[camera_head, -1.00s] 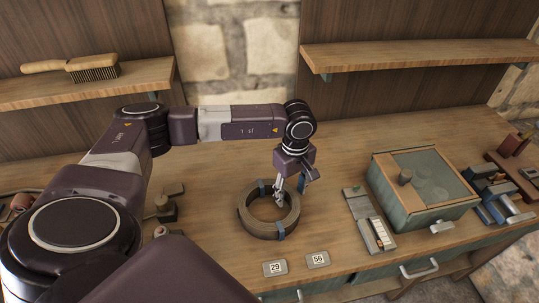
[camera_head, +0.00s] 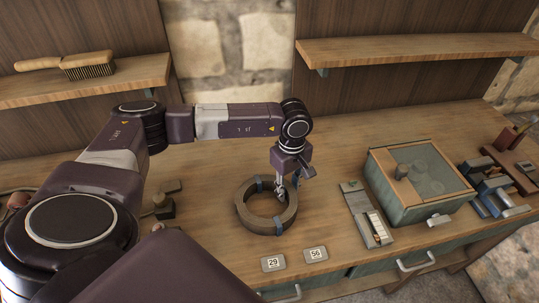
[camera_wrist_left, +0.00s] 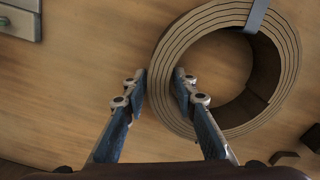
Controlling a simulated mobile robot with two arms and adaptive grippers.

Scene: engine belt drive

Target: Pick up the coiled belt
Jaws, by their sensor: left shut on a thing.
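The coiled belt (camera_head: 246,215) is a brown-grey ring of several wound layers, tied with blue-grey straps, on the wooden bench in the head view. In the left wrist view the belt (camera_wrist_left: 283,60) shows its layered edge, a strap at the top and its open middle. My left gripper (camera_head: 281,193) points down at the right part of the ring. In the left wrist view the gripper (camera_wrist_left: 160,88) has one finger outside the ring and one inside, shut on the belt's wall. I cannot tell whether the belt is clear of the bench. My right gripper is not in view.
Number tags 29 (camera_head: 272,263) and 56 (camera_head: 315,254) lie at the bench's front. A green-grey box (camera_head: 417,215) and a narrow tray (camera_head: 361,214) stand to the right. A brush (camera_head: 90,66) lies on the left shelf; another shelf (camera_head: 420,49) is at right.

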